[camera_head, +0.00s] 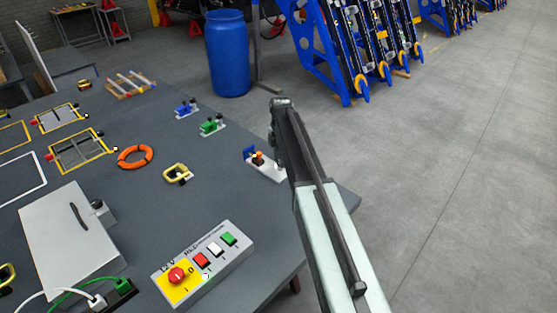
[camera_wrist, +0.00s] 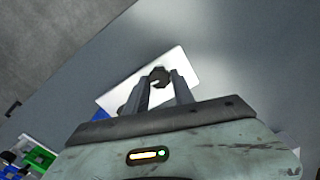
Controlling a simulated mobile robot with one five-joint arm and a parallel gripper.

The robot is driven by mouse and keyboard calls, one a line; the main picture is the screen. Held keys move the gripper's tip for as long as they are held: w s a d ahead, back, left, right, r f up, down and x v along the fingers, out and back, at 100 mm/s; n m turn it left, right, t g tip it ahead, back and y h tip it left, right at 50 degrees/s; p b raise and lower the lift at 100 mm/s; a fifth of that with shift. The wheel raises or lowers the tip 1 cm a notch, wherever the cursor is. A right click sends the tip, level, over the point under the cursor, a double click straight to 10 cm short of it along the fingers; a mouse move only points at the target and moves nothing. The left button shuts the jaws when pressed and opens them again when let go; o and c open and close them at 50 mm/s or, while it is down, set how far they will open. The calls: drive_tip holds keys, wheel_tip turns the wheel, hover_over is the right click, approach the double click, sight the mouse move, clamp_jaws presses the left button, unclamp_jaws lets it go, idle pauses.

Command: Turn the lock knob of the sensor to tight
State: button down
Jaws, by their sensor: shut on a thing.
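The sensor stands on a small white plate (camera_head: 268,173) near the table's right edge, with a blue part (camera_head: 249,151) at its left end and a small orange-and-black part (camera_head: 258,158) on it. In the wrist view the white plate (camera_wrist: 187,68) lies below the fingers. A dark knob (camera_wrist: 160,76), seemingly the lock knob, sits between the fingertips. My gripper (camera_wrist: 159,80) is shut on this knob. In the head view my gripper (camera_head: 277,152) points down beside the sensor. The fingertips are hard to make out there, and no tight mark is readable.
A green unit (camera_head: 211,125) and a blue unit (camera_head: 186,107) stand farther back on the table. A yellow part (camera_head: 178,173) and an orange ring (camera_head: 135,156) lie to the left. A button box (camera_head: 205,262) is in front. Bare table surrounds the sensor.

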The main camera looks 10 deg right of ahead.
drive_tip(key=m, duration=0.6)
drive_tip(key=shift+s+d, duration=0.1)
drive_tip(key=shift+d, duration=0.05)
drive_tip(key=m, duration=1.1)
drive_tip(key=shift+m, duration=0.4)
drive_tip(key=m, duration=0.5)
drive_tip(key=shift+m, duration=0.3)
drive_tip(key=c, duration=1.1)
unclamp_jaws()
drive_tip(key=shift+o, duration=0.2)
